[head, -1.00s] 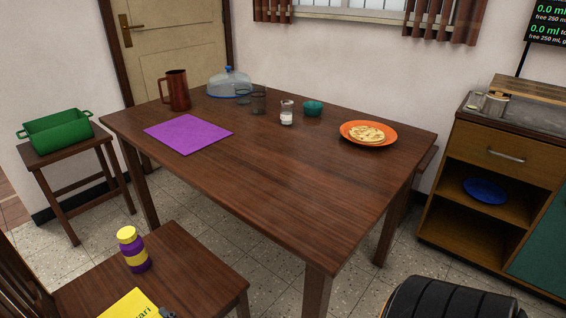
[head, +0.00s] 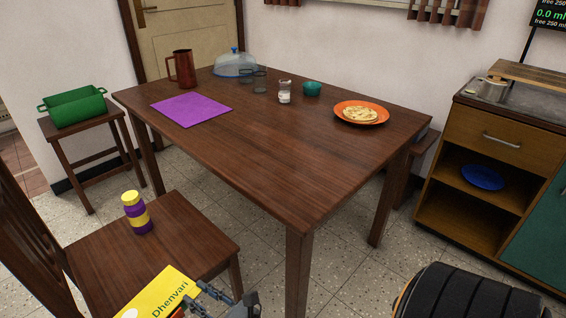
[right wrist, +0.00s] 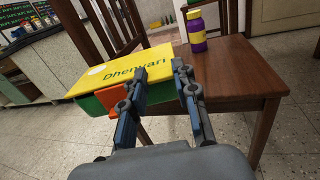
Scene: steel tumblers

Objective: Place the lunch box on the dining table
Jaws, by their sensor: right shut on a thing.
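The lunch box (head: 160,294) has a yellow lid lettered "Dhenvari" and shows at the bottom edge of the head view, in front of the chair. The right wrist view shows its yellow lid (right wrist: 125,68), green side and an orange piece. My right gripper (head: 232,298) is at the box's right end, shut on it; the fingers also show in the right wrist view (right wrist: 160,78). Whether the box touches the chair seat is hard to tell. The dining table (head: 270,165) stands beyond, with its near part bare. My left gripper is not in view.
A purple-and-yellow bottle (head: 137,213) stands on the chair (head: 185,230). A cabinet (head: 510,140) stands right.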

